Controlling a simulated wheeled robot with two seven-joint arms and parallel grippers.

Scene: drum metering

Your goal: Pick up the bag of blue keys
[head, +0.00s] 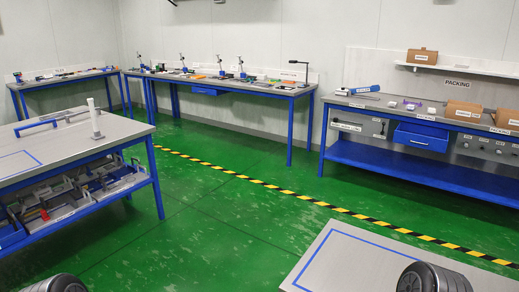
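I cannot make out a bag of blue keys in the head view; the small items on the benches are too small to tell apart. Small purple items (412,103) lie on the packing bench (388,105) at the right, and I cannot tell what they are. Neither of my grippers is in view.
A bench (65,146) with a lower shelf of bins (80,190) stands at the left. Back benches (235,85) hold several small items. A table corner (375,262) is at lower right. Cardboard boxes (462,112) sit on the packing bench. Green floor (215,220) between is clear.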

